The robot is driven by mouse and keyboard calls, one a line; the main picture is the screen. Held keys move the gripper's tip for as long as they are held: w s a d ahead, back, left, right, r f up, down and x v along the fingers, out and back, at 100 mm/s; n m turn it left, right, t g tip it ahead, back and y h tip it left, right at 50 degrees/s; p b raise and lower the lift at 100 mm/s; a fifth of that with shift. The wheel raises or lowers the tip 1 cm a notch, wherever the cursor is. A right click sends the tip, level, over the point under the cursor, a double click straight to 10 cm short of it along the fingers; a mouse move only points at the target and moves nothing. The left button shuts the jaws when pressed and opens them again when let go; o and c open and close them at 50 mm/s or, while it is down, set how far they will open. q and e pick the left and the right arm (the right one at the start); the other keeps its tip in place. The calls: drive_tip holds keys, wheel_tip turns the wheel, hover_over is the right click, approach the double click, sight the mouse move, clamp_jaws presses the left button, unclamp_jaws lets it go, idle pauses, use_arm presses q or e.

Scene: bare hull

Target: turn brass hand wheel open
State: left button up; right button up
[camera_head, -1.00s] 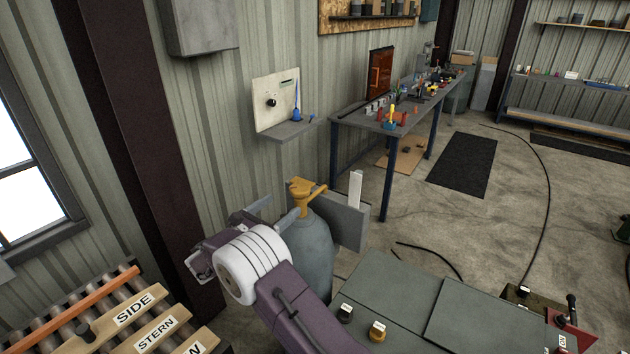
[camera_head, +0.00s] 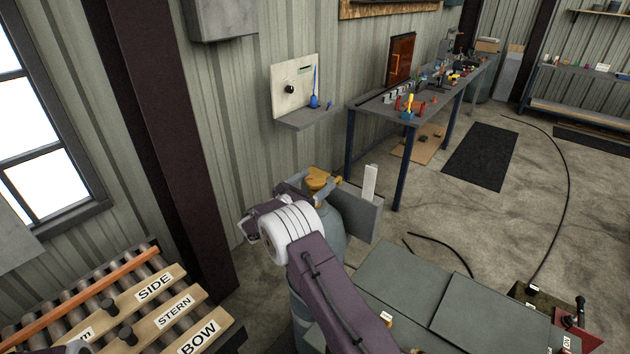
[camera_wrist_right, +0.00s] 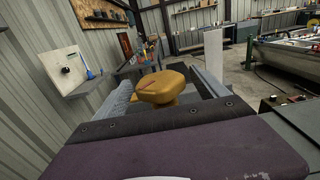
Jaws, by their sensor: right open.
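The brass hand wheel (camera_head: 320,178) sits on top of a grey gas cylinder (camera_head: 331,228) near the wall. In the right wrist view the wheel (camera_wrist_right: 160,88) shows as a rounded yellow-brass knob. My right gripper (camera_head: 310,190) is at the wheel, its fingers partly hidden behind my wrist in the head view. In the right wrist view the gripper (camera_wrist_right: 163,82) is open, with one grey finger left of the wheel and one right of it. I see no clear contact.
A grey panel (camera_head: 362,215) stands right behind the cylinder, with a white upright strip (camera_head: 370,183). A green-grey cabinet top (camera_head: 400,275) lies to the right. A roller rack with labelled boards (camera_head: 165,312) is at lower left. A small wall shelf (camera_head: 305,118) hangs above.

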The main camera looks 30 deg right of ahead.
sight(311, 188)
drive_tip(key=c, duration=1.4)
drive_tip(key=shift+o, duration=0.2)
drive_tip(key=n+t+y+b, duration=0.1)
drive_tip(key=n+t+b, duration=0.1)
drive_tip(key=t+b, duration=0.1)
drive_tip(key=shift+d+f+n+t+y, duration=0.15)
drive_tip(key=shift+n+t+y, duration=0.15)
drive_tip(key=shift+y, duration=0.1)
drive_tip(key=shift+n+t+y, duration=0.3)
drive_tip(key=o, duration=1.4)
drive_tip(key=shift+c, duration=0.2)
drive_tip(key=b+v, duration=0.3)
drive_tip(key=v, duration=0.6)
drive_tip(key=shift+s+b, duration=0.1)
drive_tip(key=shift+b, duration=0.2)
